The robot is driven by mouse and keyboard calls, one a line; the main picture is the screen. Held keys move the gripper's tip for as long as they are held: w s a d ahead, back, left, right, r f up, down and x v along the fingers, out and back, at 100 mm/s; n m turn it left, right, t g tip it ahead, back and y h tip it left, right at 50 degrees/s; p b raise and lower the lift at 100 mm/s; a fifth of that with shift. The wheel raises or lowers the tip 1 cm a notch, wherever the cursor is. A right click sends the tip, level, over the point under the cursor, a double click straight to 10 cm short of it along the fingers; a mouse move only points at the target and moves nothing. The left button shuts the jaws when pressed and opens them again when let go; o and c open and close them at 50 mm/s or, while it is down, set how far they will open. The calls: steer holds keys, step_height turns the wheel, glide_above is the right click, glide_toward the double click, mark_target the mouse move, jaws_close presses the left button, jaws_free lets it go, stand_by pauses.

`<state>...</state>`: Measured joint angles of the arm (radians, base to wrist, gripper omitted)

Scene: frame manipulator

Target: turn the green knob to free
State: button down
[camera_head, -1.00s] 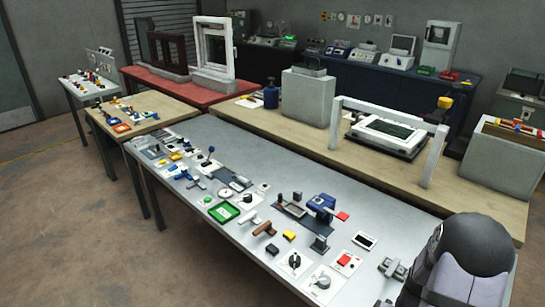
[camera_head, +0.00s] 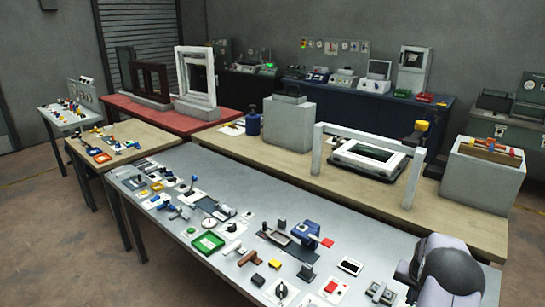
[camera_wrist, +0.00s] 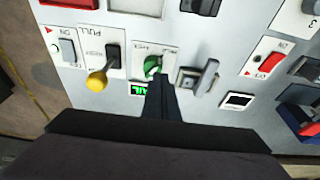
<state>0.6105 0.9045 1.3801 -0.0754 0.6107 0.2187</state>
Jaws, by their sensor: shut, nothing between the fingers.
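The green knob (camera_wrist: 152,65) sits on a white plate in the upper middle of the wrist view. Its lower part is close to my fingertips, and I cannot tell whether they touch it. My gripper (camera_wrist: 157,79) is shut and empty, its dark fingers pointing up the picture at the knob. A small green-lit display (camera_wrist: 138,88) is just left of the fingers and partly hidden by them. The lettering on the knob's plate is too small to read. I cannot pick out the knob surely in the head view.
In the wrist view, a yellow-ended lever (camera_wrist: 97,79) marked PULL is left of the knob. A grey lever (camera_wrist: 207,77) stands close on the right, with a red rocker switch (camera_wrist: 270,62) beyond. The grey table (camera_head: 160,232) is crowded with small devices.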

steer(key=shift+f, duration=0.15)
steer(key=shift+f+b, duration=2.3)
steer(key=shift+f, duration=1.05)
steer(key=shift+d, duration=0.2)
steer(key=shift+s+d+r, duration=0.1)
steer(key=shift+s+d, duration=0.5)
steer(key=shift+s, duration=0.1)
steer(key=shift+s+d+b, duration=0.15)
steer(key=shift+d+b, duration=0.05)
steer(key=shift+b, duration=0.1)
steer(key=shift+s+a, duration=0.15)
steer(key=shift+s+a, duration=0.15)
steer(key=shift+s, duration=0.05)
